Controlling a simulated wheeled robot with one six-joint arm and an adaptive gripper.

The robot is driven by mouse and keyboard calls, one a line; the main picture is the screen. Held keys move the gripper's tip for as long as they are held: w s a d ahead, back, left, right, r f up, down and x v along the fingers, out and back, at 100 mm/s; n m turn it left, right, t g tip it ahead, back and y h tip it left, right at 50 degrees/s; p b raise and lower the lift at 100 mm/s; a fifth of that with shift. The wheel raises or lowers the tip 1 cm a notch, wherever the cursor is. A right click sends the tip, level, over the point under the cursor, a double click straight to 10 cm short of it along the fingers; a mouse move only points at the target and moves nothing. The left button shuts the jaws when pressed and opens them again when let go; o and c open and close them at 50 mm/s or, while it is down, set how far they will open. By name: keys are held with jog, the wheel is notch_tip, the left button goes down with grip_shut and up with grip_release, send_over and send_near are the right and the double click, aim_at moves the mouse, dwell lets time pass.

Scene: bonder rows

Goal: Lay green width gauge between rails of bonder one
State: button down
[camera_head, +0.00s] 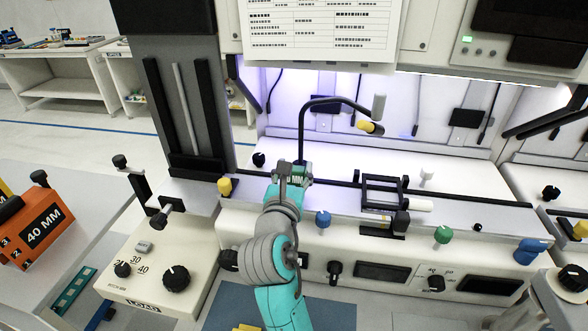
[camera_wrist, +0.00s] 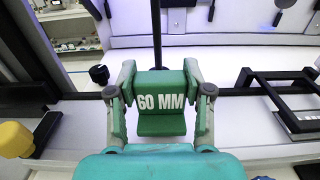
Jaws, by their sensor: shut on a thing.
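The green width gauge (camera_wrist: 161,100), marked 60 MM, is held between the two fingers of my gripper (camera_wrist: 160,105) in the wrist view. In the head view the gauge (camera_head: 303,174) shows partly behind my gripper (camera_head: 292,172). My gripper is shut on it, over the bonder's work deck. The dark rail (camera_head: 335,184) runs across the deck just at the gauge. I cannot tell whether the gauge touches the deck or rails; its underside is hidden.
A black frame (camera_head: 384,190) stands on the deck to the right. A yellow knob (camera_head: 225,186) is left of my gripper and a blue knob (camera_head: 323,219) is in front. A black bent arm (camera_head: 302,125) rises behind the gauge. An orange 40 MM block (camera_head: 38,225) is at far left.

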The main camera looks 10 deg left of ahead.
jog(key=shift+f, duration=0.75)
jog(key=shift+f, duration=0.35)
dwell(0.6)
jog(key=shift+c, duration=1.9)
grip_release()
jog(key=s, duration=1.2)
jog(key=shift+a, duration=0.2)
jog(key=shift+s, duration=0.1)
